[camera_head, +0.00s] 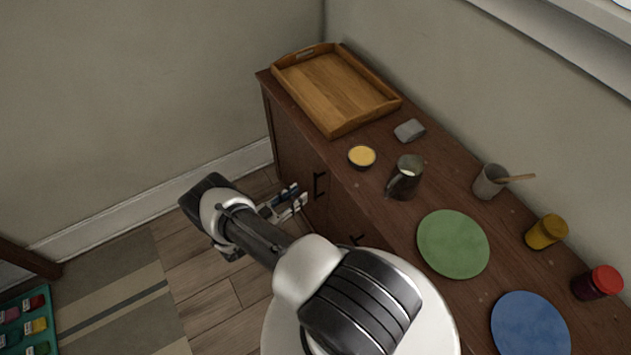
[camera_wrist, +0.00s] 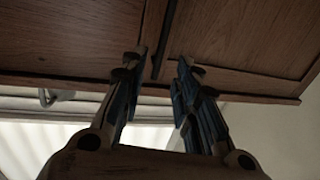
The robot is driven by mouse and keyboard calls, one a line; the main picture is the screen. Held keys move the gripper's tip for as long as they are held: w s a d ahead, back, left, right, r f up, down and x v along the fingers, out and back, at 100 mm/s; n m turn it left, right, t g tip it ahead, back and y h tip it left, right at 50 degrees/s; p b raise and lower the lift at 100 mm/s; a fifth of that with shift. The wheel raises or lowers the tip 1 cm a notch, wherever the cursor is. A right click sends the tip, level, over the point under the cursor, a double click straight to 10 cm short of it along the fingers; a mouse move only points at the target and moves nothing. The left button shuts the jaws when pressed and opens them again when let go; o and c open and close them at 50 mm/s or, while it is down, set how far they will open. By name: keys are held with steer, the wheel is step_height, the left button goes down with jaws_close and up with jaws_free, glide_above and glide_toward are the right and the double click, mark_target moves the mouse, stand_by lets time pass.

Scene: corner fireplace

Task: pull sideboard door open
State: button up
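The dark brown wooden sideboard (camera_head: 290,135) stands along the right wall. Its front shows a black door handle (camera_head: 320,185); a second black handle (camera_head: 357,240) is partly hidden behind my arm. The doors look shut. My gripper (camera_head: 292,200) is low in front of the sideboard, just left of the first handle. In the wrist view, the two fingers of my gripper (camera_wrist: 158,82) are apart, pointing at the sideboard front (camera_wrist: 230,45). A dark upright bar (camera_wrist: 163,40) lies ahead between the fingertips; I cannot tell whether it is the handle or a door gap.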

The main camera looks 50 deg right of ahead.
mark_target(316, 181)
steer(key=d, duration=0.6)
steer(key=s+d, duration=0.1)
steer(key=d, duration=0.2)
steer(key=shift+b, duration=0.4)
steer(key=shift+c, duration=0.5)
steer(key=c, duration=0.5)
jaws_close()
steer(key=shift+w, duration=0.1)
